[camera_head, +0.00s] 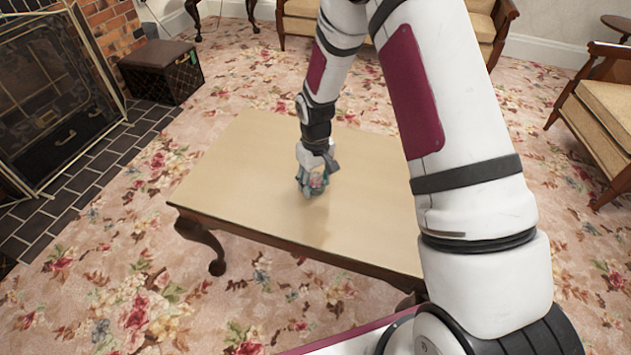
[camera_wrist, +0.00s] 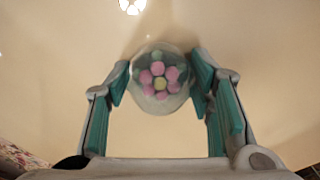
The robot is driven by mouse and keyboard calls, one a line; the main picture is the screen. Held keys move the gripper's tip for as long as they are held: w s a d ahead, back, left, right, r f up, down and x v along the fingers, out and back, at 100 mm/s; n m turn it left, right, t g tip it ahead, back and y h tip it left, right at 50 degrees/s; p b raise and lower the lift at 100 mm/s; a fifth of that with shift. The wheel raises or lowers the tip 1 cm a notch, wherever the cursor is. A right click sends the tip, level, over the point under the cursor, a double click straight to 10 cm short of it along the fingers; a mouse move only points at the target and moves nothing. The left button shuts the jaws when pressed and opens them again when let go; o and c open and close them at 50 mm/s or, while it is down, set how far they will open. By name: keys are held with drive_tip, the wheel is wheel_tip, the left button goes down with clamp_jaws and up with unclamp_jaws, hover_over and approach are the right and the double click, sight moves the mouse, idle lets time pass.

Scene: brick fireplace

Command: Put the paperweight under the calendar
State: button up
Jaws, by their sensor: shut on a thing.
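The paperweight (camera_wrist: 158,84) is a clear round glass piece with a pink flower pattern and a yellow centre. My gripper (camera_wrist: 161,72) is shut on it, one teal-padded finger on each side. In the head view my gripper (camera_head: 313,180) is over the middle of the tan-topped table (camera_head: 240,165), and the paperweight (camera_head: 318,184) shows small and pinkish at its tip. A soft shadow lies on the table in front of it; whether the paperweight touches the top is hard to tell. I cannot make out a calendar in either view.
The tabletop around my gripper looks bare. A dark box (camera_head: 160,72) with a small greenish item at its side stands by the fireplace screen (camera_head: 55,95). Armchairs (camera_head: 600,110) stand at the right and back. Flowered carpet surrounds the table. My arm covers the table's right part.

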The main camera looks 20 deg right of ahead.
sight(316, 176)
drive_tip(key=o, duration=1.4)
wheel_tip(316, 176, up, 12)
drive_tip(key=p, duration=0.4)
drive_tip(key=shift+r, duration=0.2)
